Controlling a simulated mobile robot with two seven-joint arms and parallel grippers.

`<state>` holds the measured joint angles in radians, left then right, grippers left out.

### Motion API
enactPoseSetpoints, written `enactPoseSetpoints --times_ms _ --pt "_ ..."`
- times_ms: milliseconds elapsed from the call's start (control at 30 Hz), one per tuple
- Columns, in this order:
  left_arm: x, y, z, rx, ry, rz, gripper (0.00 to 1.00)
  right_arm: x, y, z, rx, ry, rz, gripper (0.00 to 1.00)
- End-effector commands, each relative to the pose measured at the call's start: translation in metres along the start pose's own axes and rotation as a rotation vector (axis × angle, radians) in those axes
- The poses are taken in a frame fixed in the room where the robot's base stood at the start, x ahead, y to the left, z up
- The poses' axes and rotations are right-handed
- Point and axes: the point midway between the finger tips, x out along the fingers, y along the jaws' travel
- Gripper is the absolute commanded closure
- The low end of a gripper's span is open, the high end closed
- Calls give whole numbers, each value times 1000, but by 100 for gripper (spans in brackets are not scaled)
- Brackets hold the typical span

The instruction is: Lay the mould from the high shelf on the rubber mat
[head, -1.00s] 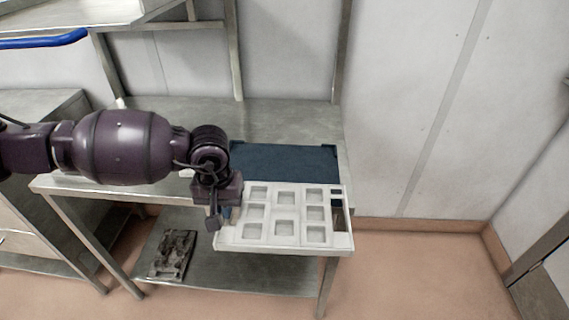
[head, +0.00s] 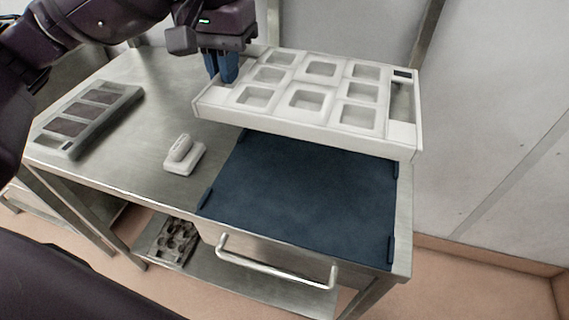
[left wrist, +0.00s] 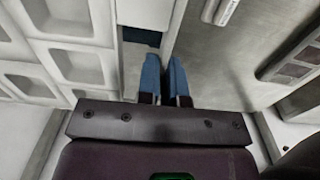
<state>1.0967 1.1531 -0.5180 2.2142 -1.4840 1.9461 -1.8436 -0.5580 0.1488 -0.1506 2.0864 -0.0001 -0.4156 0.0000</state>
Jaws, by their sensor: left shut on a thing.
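The white mould (head: 304,99), a flat block with rows of square hollows, is held above the steel table over the back part of the dark blue rubber mat (head: 300,195). My left gripper (head: 223,68) is shut on the mould's left edge. The mould looks about level, and it hides the mat's back. The mat has raised corner pieces, and its visible surface is bare. In the left wrist view, the mould (left wrist: 98,60) lies left of the blue fingers (left wrist: 164,78). My right gripper is not in view.
A white scrubbing block (head: 184,153) stands on the table left of the mat. A grey mould with dark hollows (head: 92,112) lies further left. A drawer handle (head: 275,268) juts out in front. A dark holed plate (head: 174,243) lies on the lower shelf.

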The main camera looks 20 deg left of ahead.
Motion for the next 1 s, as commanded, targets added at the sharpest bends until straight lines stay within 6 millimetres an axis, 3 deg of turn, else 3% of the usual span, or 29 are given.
enactPoseSetpoints --times_ms 167,700,1000 --pt "20 0 0 0 -3 -1 100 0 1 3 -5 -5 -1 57" --pt "135 -1 0 -1 -5 1 100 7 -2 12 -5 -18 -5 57" --pt "159 -1 0 -1 0 2 100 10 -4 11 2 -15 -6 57"
